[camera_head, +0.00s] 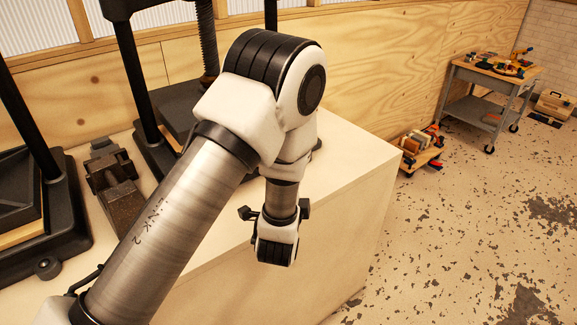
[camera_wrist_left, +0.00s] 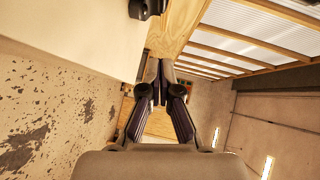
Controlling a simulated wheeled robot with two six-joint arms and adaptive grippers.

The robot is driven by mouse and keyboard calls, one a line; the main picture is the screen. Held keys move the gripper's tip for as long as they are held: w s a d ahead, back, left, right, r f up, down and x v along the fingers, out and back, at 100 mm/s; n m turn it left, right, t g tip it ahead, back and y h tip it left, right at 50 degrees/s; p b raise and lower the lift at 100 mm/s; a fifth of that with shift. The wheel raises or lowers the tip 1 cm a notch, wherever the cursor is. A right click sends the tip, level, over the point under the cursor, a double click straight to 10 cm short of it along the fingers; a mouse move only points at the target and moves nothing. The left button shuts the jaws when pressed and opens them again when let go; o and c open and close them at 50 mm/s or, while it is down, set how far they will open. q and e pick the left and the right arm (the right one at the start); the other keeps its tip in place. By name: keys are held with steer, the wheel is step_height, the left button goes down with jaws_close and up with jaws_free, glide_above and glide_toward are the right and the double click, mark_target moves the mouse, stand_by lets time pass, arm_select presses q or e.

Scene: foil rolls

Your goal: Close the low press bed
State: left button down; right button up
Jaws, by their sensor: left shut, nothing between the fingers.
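Two black presses stand on the pale bench (camera_head: 350,165) in the head view. The left press (camera_head: 60,205) has a dark square bed with a light wooden layer along its lower edge. The middle press (camera_head: 180,105) has a vertical screw and a dark plate, partly hidden behind my left arm. I cannot tell which bed is the low one, or how far either is open. My left arm rises from the lower left and bends down over the bench's right part. Its fingers are hidden there. In the left wrist view my left gripper (camera_wrist_left: 160,82) is shut and empty. My right gripper is out of view.
A dark vise-like block (camera_head: 112,180) sits between the presses. A wheeled cart with tools (camera_head: 490,85), a low crate of items (camera_head: 422,150) and a toolbox (camera_head: 553,105) stand beyond the bench. The right end of the bench top and the nearby floor are clear.

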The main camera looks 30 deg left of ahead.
arm_select(q)
steer(key=w+a, duration=0.1)
steer(key=w, duration=0.1)
steer(key=w+a+f+p, duration=0.1)
steer(key=w+a, duration=0.1)
steer(key=w+a+p, duration=0.1)
steer(key=w, duration=0.1)
steer(key=shift+a+f, duration=0.15)
steer(key=shift+a, duration=0.25)
steer(key=shift+w+a+f, duration=0.1)
steer(key=shift+a+f, duration=0.05)
steer(key=shift+a, duration=0.35)
steer(key=shift+d, duration=0.1)
steer(key=w+a, duration=0.1)
steer(key=a, duration=0.1)
steer(key=w+a, duration=0.1)
steer(key=a, duration=0.2)
steer(key=w+a, duration=0.1)
steer(key=a, duration=0.2)
steer(key=shift+w+a+p, duration=0.1)
steer(key=shift+w+p, duration=0.05)
steer(key=shift+p, duration=0.2)
steer(key=shift+a, duration=0.1)
steer(key=shift+r, duration=0.2)
